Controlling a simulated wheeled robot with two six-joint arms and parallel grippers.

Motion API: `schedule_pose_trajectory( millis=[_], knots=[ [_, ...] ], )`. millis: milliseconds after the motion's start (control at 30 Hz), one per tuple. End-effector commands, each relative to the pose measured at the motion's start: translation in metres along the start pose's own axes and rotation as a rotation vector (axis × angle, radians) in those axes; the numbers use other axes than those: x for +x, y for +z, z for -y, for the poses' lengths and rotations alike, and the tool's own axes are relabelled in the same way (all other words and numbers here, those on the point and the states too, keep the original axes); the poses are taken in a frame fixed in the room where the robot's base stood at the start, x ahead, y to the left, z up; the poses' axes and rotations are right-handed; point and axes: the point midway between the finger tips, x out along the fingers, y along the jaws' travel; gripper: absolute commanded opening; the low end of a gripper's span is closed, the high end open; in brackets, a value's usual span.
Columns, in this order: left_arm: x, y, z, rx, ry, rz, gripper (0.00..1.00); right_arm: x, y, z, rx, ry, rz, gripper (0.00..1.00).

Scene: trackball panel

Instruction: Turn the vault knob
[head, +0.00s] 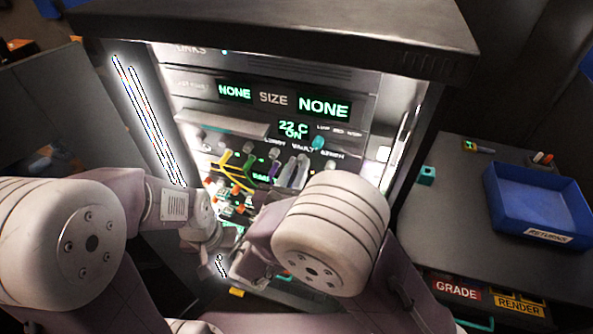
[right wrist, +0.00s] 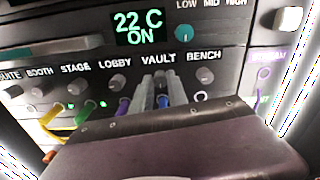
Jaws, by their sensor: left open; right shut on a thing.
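The panel (head: 222,115) has a row of small round knobs with labels above them. In the right wrist view, the VAULT label (right wrist: 158,58) is above my right gripper (right wrist: 163,90), whose two grey fingers are shut directly under it. The vault knob itself is hidden between the fingers. In the head view my right gripper (head: 293,170) reaches the same row from below. My left gripper (head: 220,264) is low in front of the panel, away from the vault knob; it is open, though its fingers are hard to make out.
The lobby knob (right wrist: 115,81) and bench knob (right wrist: 205,74) are close on either side. Yellow cables (head: 228,172) and other coloured cables hang below the row. A teal knob (right wrist: 184,33) sits above it. A blue returns tray (head: 535,205) stands on the right desk.

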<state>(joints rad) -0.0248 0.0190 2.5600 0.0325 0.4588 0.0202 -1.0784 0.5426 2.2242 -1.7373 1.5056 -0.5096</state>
Motion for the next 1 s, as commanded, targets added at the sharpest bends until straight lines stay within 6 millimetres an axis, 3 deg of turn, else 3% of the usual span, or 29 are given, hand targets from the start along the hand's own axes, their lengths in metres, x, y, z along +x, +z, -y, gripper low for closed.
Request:
schedule_pose_trajectory(
  millis=[567,1000],
  knots=[
    [0.076,0.008,0.002,0.000,0.000,0.000,0.41,0.001,-0.009,0.000,0.529,-0.002,-0.001,0.00],
    [0.146,0.015,0.003,0.000,0.000,0.000,0.41,0.001,-0.010,0.000,0.948,-0.001,0.000,0.00]
  ],
)
